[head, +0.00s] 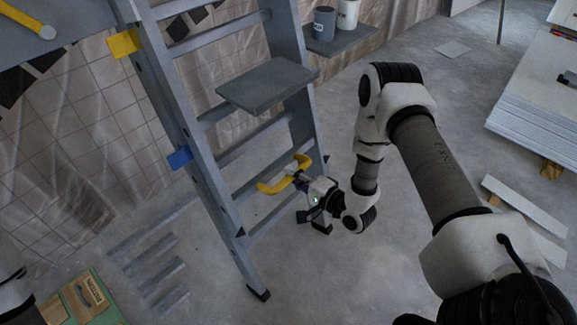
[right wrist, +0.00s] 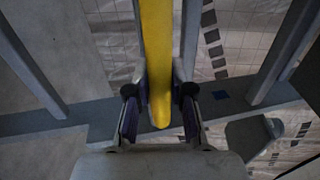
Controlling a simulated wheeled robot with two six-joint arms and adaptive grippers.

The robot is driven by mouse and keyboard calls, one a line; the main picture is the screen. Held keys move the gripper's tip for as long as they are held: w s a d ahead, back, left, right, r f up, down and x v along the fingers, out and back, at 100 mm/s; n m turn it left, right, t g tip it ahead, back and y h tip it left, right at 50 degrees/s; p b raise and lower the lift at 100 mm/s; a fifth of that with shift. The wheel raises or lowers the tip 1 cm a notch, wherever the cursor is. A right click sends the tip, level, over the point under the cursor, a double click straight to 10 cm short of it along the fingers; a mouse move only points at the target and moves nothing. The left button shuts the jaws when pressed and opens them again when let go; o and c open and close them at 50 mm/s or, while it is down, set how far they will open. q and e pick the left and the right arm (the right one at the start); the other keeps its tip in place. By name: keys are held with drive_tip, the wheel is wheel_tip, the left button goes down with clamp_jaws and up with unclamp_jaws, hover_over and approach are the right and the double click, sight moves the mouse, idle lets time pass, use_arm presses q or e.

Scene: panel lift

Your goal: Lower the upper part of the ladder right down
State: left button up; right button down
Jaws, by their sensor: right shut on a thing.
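The grey ladder (head: 215,190) stands tilted on the concrete floor. A yellow tag (head: 124,43) and a lower blue tag (head: 180,157) are on its left rail, well apart. A yellow handle (head: 272,187) sits low at the ladder's right side. My right gripper (head: 299,180) is at this handle. In the right wrist view the yellow handle (right wrist: 157,60) runs between the fingers of my right gripper (right wrist: 159,95), which is shut on it. Only a bit of my left arm shows at the left edge of the head view; its gripper is out of view.
A grey platform (head: 268,85) juts from the ladder. A shelf (head: 345,38) with a grey cup (head: 324,22) and a white cup (head: 347,12) is behind. White panels (head: 530,110) are stacked at right. A green box (head: 85,303) stands at lower left.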

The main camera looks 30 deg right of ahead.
drive_tip(key=shift+s+f, duration=0.2)
drive_tip(key=shift+f, duration=0.5)
drive_tip(key=c, duration=1.2)
unclamp_jaws()
drive_tip(key=shift+c, duration=0.2)
drive_tip(key=shift+o, duration=1.1)
drive_tip(key=shift+w+f, duration=0.15)
drive_tip(key=v, duration=1.2)
